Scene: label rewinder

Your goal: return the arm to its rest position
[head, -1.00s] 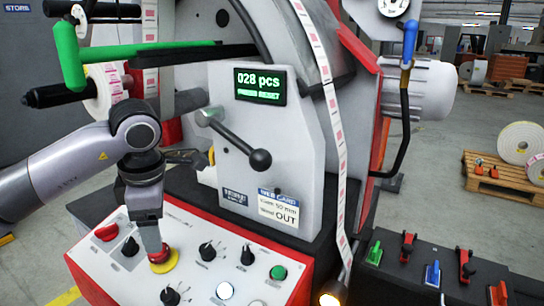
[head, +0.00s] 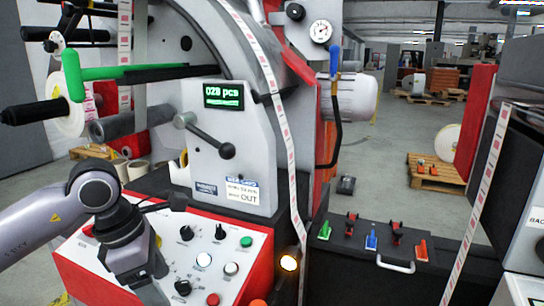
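My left arm (head: 40,220) comes in from the left, bends at a dark joint and reaches down over the left part of the white control panel (head: 215,246). My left gripper (head: 152,288) points down at the panel's lower left; its fingertips do not show clearly, so I cannot tell whether it is open or shut. The arm covers most of a button with a yellow ring (head: 158,241). The green-covered arm of the rewinder (head: 120,72) extends across the upper left, over the label roll (head: 68,106). My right gripper is not in view.
A black-knobbed lever (head: 212,138) projects below the counter display (head: 222,95). A label strip (head: 283,140) runs down the machine. Coloured clamps (head: 371,237) stand on the dark bench at right. The floor aisle (head: 375,165) behind is open.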

